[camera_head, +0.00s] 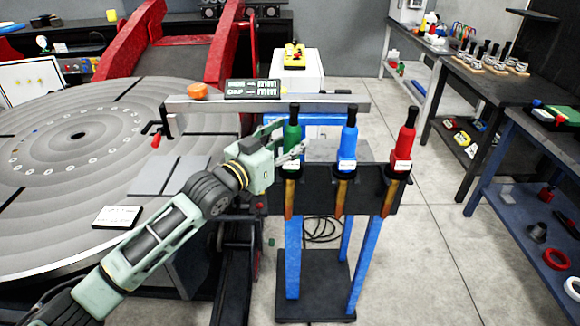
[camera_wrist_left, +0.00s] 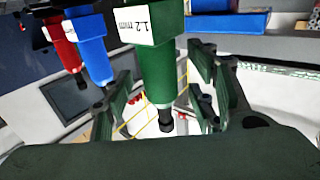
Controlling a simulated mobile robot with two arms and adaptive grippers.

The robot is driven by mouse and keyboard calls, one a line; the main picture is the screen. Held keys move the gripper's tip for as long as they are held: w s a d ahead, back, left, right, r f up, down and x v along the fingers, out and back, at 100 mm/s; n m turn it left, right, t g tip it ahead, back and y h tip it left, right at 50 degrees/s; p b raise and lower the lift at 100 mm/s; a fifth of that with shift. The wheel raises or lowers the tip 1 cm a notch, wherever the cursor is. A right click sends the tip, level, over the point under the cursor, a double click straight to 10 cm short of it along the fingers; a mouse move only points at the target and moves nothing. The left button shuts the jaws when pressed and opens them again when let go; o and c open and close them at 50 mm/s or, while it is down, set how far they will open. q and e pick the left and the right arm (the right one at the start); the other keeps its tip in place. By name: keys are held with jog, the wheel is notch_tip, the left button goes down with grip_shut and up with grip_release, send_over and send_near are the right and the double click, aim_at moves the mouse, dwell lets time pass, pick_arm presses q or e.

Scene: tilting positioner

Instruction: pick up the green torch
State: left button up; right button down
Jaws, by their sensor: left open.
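The green torch (camera_head: 292,134) stands upright in a dark rack, leftmost of three torches, with a white label and a copper-coloured nozzle below. My left gripper (camera_head: 291,141) is at the green torch's body, its fingers open. In the left wrist view the green torch (camera_wrist_left: 160,68) comes down between the two open fingers of my left gripper (camera_wrist_left: 164,100), with gaps on both sides. Its label there reads 1.2 mm. My right gripper is not in view.
A blue torch (camera_head: 348,141) and a red torch (camera_head: 404,142) stand in the same rack (camera_head: 318,190) to the right. A large round positioner table (camera_head: 75,200) lies to the left. A grey bar with a display (camera_head: 253,88) runs behind the torches.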

pick_arm(q)
jog(key=shift+w+d, duration=0.5)
jog(key=shift+w, duration=0.05)
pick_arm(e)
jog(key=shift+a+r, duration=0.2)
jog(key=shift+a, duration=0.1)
pick_arm(q)
jog(key=shift+a, duration=0.1)
jog(key=shift+c, duration=0.2)
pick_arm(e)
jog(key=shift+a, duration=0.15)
pick_arm(q)
jog(key=shift+c, duration=1)
jog(key=c, duration=0.9)
jog(key=shift+r, duration=0.3)
jog(key=shift+c, duration=0.6)
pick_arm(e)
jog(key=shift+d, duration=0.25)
